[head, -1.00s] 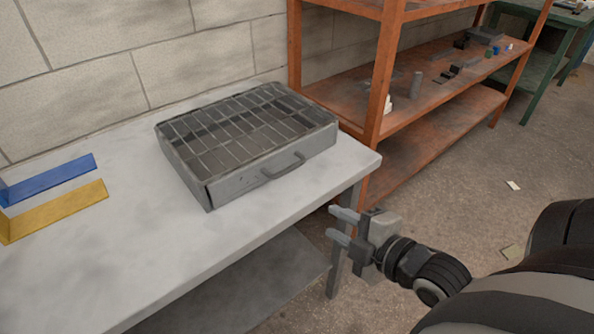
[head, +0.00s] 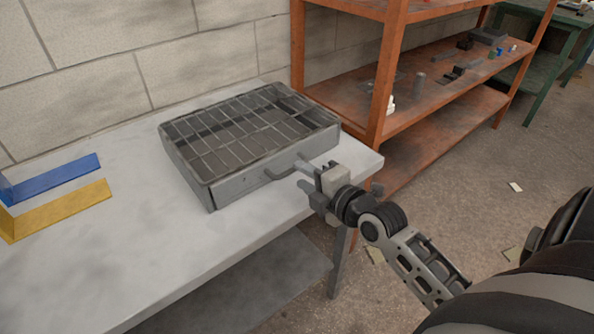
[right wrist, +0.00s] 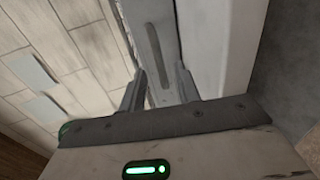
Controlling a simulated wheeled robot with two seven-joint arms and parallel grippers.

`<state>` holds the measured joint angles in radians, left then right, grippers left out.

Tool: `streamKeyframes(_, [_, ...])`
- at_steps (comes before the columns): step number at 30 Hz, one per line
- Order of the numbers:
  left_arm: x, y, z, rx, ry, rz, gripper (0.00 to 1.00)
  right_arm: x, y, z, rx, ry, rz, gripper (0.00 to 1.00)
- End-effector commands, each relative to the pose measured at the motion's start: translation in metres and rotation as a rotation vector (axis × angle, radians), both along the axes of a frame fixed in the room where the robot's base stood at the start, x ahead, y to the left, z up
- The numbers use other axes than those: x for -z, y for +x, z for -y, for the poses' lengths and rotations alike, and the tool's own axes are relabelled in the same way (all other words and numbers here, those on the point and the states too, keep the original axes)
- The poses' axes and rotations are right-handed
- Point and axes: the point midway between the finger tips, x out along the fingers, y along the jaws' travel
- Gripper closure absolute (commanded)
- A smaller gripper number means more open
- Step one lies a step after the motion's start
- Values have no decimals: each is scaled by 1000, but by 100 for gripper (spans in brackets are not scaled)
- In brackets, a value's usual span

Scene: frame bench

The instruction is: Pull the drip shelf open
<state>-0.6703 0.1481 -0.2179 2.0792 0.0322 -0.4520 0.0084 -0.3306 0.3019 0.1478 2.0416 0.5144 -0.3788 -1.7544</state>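The drip shelf is the grey drawer front (head: 240,178) of a low metal box with a wire grid on top, standing on the pale bench. Its bar handle (head: 282,173) sticks out at the front. My right gripper (head: 301,174) is at the right end of this handle, fingers pointing at the drawer front. In the right wrist view the fingers (right wrist: 161,80) are apart, with the handle (right wrist: 157,65) showing between them against the grey front. I see no firm closing on it. The drawer looks shut. My left gripper is not in view.
A blue angled piece (head: 50,180) and a yellow one (head: 60,211) lie at the bench's left. An orange shelf rack (head: 384,75) with small items stands behind and to the right. The bench top (head: 190,245) in front of the box is clear.

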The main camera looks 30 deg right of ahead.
Motion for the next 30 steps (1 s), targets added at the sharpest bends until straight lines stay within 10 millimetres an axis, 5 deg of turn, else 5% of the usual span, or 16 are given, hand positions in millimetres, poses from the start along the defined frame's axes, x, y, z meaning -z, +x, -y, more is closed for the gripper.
streamKeyframes(6, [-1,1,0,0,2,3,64,5,25,-2,0,1,1,68])
streamKeyframes(17, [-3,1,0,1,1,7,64,7,30,-3,-1,0,0,68])
streamKeyframes(21, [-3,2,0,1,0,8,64,7,30,-3,-1,0,0,100])
streamKeyframes(30, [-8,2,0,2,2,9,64,6,19,-13,-29,-7,-4,100])
